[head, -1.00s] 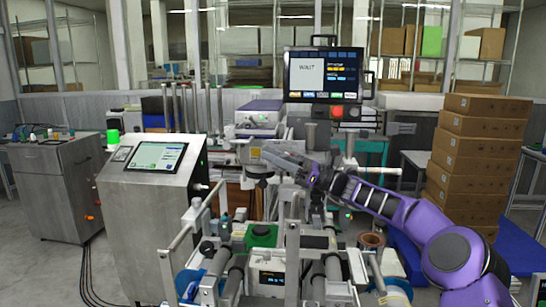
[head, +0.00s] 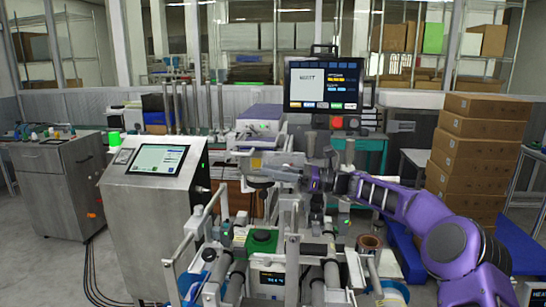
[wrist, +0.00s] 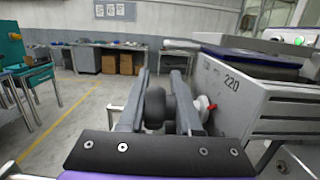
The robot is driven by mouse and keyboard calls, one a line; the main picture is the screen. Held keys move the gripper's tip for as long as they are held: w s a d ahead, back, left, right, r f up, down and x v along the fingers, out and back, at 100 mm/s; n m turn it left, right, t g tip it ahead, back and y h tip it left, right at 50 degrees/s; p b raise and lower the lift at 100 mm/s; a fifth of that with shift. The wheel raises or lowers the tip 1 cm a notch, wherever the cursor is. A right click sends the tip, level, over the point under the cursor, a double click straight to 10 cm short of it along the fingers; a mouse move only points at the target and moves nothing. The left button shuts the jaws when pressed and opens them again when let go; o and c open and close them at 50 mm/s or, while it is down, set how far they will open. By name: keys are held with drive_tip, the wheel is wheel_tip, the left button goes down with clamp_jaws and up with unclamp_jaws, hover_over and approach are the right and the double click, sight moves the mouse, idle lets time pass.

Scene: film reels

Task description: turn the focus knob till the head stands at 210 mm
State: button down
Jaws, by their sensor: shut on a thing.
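My gripper (wrist: 160,100) is shut on a dark rounded knob (wrist: 155,107), which sits between its two grey fingers in the wrist view. In the head view my gripper (head: 275,172) reaches left, just below the head (head: 262,128), a pale box with a purple top. In the wrist view the head's grey side (wrist: 240,90) stands right beside the fingers and carries the printed number 220. A small red pointer (wrist: 212,107) shows just right of the right finger. The exact reading at the pointer cannot be told.
A monitor (head: 327,82) above the machine shows a word that looks like WAIT. A steel console (head: 155,215) with a screen stands left. Rollers and rails (head: 235,265) fill the space below my gripper. Stacked cartons (head: 475,150) stand right.

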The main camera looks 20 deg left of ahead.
wheel_tip(320, 180, down, 2)
drive_tip(key=t+h, duration=0.1)
drive_tip(key=h, duration=0.3)
drive_tip(key=t+h+p, duration=0.1)
drive_tip(key=h, duration=0.4)
drive_tip(key=shift+s+d+f+h, duration=0.1)
drive_tip(key=shift+s+d+h, duration=0.05)
drive_tip(key=shift+h, duration=0.15)
drive_tip(key=shift+d+h, duration=0.1)
drive_tip(key=shift+h, duration=0.5)
drive_tip(key=c, duration=0.8)
unclamp_jaws()
drive_tip(key=shift+s, duration=0.15)
drive_tip(key=shift+s+d+t, duration=0.1)
drive_tip(key=shift+t, duration=0.2)
drive_tip(key=shift+f, duration=0.15)
drive_tip(key=shift+d, duration=0.15)
